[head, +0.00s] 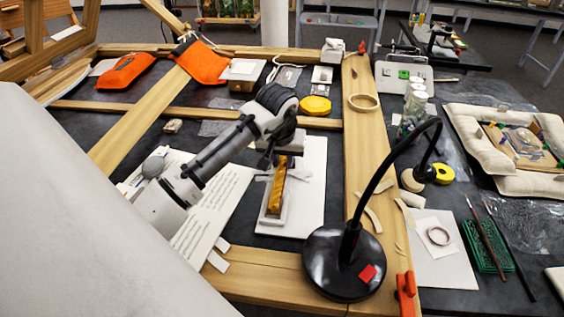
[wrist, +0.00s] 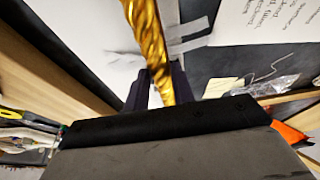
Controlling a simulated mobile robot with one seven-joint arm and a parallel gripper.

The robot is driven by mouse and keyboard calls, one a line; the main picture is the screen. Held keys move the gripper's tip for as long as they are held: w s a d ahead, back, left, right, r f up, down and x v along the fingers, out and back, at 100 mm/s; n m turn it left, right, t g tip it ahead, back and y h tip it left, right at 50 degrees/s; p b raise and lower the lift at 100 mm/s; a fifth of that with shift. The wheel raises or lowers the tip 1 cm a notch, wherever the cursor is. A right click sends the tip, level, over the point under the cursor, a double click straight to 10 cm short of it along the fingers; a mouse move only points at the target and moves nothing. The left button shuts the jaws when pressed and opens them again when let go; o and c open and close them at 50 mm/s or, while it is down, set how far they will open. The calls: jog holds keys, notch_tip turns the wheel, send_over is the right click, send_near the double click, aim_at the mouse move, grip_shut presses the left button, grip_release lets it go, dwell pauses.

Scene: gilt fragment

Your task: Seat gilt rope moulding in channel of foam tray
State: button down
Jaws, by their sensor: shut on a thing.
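The gilt rope moulding (head: 277,188) is a short gold twisted bar. My gripper (head: 279,160) is shut on its upper end, just in front of the wrist. In the wrist view the moulding (wrist: 149,40) runs up from between the two dark fingers of my gripper (wrist: 158,88). The pale foam tray (head: 268,221) lies under and around the moulding's near end in the head view. I cannot tell whether the moulding touches the channel or hangs above it; the channel itself is mostly hidden by the moulding.
A white board (head: 308,190) lies under the tray. A black lamp (head: 343,262) with a curved neck stands close on the right. Wooden frame bars (head: 366,130) border the dark table. Printed sheets (head: 213,208) lie left, under my arm. An orange pouch (head: 201,62) lies behind.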

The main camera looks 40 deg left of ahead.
jog(key=shift+f, duration=0.95)
jog(key=shift+f, duration=0.15)
jog(key=c, duration=1.2)
grip_release()
jog(key=shift+o, duration=0.2)
jog(key=b+v, duration=0.2)
jog(key=v, duration=1)
jog(key=shift+r, duration=0.25)
